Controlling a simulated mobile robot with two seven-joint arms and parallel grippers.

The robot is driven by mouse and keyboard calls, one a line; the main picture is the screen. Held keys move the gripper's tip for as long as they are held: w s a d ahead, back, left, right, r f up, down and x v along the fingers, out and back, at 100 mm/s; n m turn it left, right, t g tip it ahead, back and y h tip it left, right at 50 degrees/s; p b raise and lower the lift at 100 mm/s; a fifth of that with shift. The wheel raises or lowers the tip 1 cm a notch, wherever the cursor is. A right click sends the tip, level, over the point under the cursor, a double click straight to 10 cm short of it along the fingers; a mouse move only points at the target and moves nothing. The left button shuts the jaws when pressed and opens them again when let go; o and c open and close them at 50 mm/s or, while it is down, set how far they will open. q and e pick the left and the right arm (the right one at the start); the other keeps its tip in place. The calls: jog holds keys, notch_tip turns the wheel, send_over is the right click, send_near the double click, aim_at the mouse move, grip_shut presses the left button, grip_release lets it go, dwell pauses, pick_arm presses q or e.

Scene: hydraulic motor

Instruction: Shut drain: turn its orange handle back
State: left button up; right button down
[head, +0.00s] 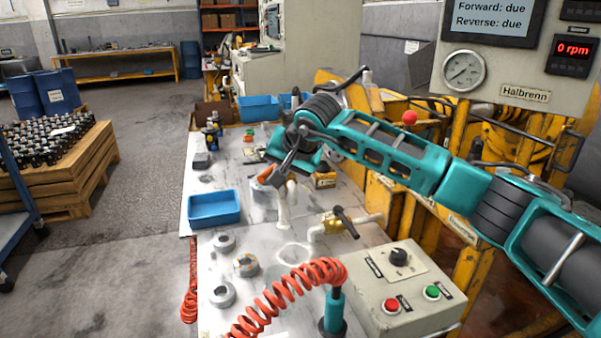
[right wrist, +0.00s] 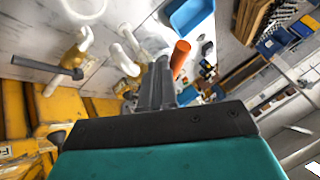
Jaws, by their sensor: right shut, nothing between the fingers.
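The drain's orange handle (head: 265,174) shows just left of my right gripper in the head view. In the right wrist view the orange handle (right wrist: 180,56) stands up just right of the fingers. My right gripper (head: 281,172) is shut and empty, its fingers pointing down beside the handle; its fingers also show in the right wrist view (right wrist: 157,82). I cannot tell whether they touch the handle. The drain's valve body is mostly hidden behind the gripper. A white pipe (head: 284,208) stands just below it. My left gripper is not in view.
A brass valve with a black handle (head: 345,221) stands to the right. A blue tray (head: 214,209) lies to the left. A control box (head: 398,290), a red coiled hose (head: 290,290) and several metal rings are in front. Yellow machine framing (head: 385,205) borders the bench's right side.

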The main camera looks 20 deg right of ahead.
jog(key=shift+w+a+m+h, duration=0.3)
jog(key=shift+a+m, duration=0.1)
jog(key=shift+a, duration=0.2)
jog(key=shift+w+a+m+h, duration=0.3)
jog(key=shift+a+m, duration=0.1)
jog(key=shift+a, duration=0.15)
jog(key=shift+w+a+m+h+b, duration=0.35)
jog(key=shift+w+a+m+h, duration=0.2)
jog(key=shift+m, duration=0.35)
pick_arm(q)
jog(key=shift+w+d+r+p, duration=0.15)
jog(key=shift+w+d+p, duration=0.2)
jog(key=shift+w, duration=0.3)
pick_arm(e)
jog(key=w+a+m+h, duration=0.1)
jog(key=w+a+m, duration=0.1)
jog(key=w, duration=0.1)
jog(key=shift+w+r+m+h, duration=0.1)
jog(key=shift+w+m+h, duration=0.05)
jog(key=shift+m+h, duration=0.2)
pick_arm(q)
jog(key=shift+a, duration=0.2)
pick_arm(e)
jog(key=shift+a+r, duration=0.1)
